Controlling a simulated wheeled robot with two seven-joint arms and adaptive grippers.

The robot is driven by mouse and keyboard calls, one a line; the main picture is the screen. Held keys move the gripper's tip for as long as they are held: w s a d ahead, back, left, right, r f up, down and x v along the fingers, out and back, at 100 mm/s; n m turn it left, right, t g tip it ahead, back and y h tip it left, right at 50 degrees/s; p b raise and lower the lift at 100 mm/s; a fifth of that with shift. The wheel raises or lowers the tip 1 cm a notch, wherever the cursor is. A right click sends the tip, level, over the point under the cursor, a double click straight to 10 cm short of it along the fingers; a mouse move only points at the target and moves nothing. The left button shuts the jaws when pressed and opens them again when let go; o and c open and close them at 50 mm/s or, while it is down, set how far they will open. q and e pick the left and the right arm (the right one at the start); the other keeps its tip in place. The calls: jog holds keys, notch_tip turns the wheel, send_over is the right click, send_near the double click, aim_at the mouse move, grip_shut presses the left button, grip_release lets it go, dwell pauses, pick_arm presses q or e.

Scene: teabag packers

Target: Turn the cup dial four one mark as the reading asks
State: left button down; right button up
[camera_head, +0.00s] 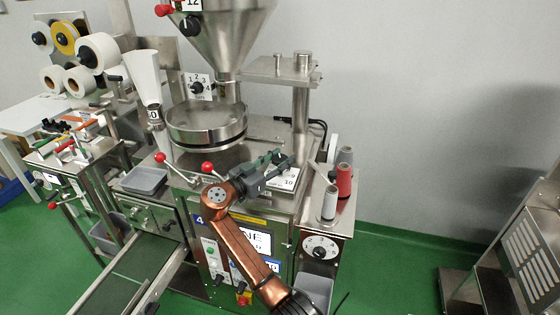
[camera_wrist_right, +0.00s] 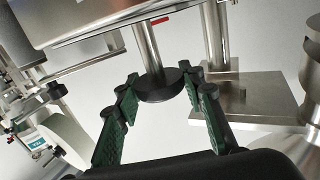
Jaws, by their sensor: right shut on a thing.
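My right gripper (camera_head: 279,158) reaches over the packing machine's top, beside a white plate (camera_head: 284,180) marked 10. The knob is hidden by the gripper in the head view. A dial marked 1 to 4 (camera_head: 197,88) with a black knob sits below the hopper, and another numbered dial (camera_head: 320,247) is on the machine's lower right front. I cannot tell which is the cup dial. My left gripper is not in view.
A steel hopper (camera_head: 215,35) and round pan (camera_head: 207,121) stand behind the gripper. Red-knobbed levers (camera_head: 207,167) are to its left. Thread spools (camera_head: 343,181) stand to its right. A conveyor (camera_head: 130,280) runs at front left.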

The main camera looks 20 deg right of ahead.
jog(key=o, duration=1.2)
jog(key=v, duration=1.2)
